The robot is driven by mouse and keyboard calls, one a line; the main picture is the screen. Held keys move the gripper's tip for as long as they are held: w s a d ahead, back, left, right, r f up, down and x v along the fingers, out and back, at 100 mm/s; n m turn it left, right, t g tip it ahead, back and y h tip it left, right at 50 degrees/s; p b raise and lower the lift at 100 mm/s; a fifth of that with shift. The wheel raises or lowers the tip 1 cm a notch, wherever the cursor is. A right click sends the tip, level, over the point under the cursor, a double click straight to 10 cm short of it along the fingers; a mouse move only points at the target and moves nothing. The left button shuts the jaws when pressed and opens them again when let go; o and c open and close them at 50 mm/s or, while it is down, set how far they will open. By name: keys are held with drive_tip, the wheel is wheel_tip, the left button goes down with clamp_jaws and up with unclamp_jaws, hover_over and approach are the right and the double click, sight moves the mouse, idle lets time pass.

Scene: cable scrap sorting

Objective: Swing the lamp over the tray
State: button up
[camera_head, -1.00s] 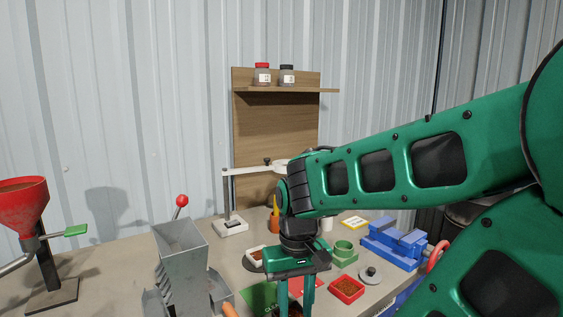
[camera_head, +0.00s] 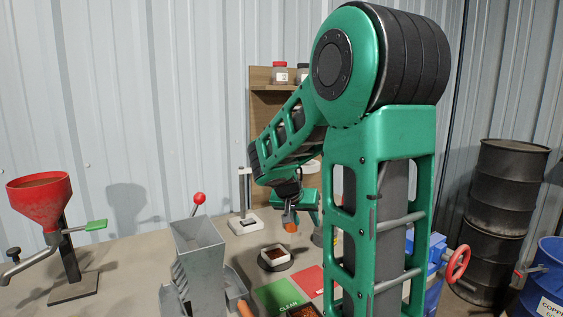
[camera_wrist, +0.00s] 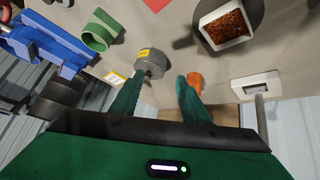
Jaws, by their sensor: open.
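The lamp's white base (camera_head: 244,223) stands at the back of the bench with an upright post. Its pale arm starts at the post top and runs right behind my arm, which hides most of it. The base also shows at the right in the wrist view (camera_wrist: 256,87). A square white tray (camera_head: 263,262) of red-brown granules sits on a dark round plate, in front and to the right of the lamp base. The tray is at the top right of the wrist view (camera_wrist: 204,24). My gripper (camera_wrist: 160,80) is open with nothing between its fingers, over the bench's back part.
An orange cup (camera_wrist: 195,80) is by one finger and a grey cylinder (camera_wrist: 150,62) by the other. A grey hopper (camera_head: 198,245) and red funnel (camera_head: 40,200) stand left.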

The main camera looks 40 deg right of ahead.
drive_tip(key=w+d+r+t+h, duration=0.2)
drive_tip(key=w+r+h, duration=0.15)
drive_tip(key=w, duration=0.45)
drive_tip(key=w+d+r+m+t+h, duration=0.1)
drive_tip(key=w+d+r+h, duration=0.2)
drive_tip(key=w, duration=0.4)
drive_tip(key=w+d+r+t+h, duration=0.25)
drive_tip(key=w+r, duration=0.25)
drive_tip(key=w, duration=0.3)
drive_tip(key=shift+g, duration=0.45)
drive_tip(key=x, duration=0.9)
drive_tip(key=shift+w+d, duration=0.15)
drive_tip(key=shift+d, duration=0.15)
drive_tip(key=shift+c, duration=0.7)
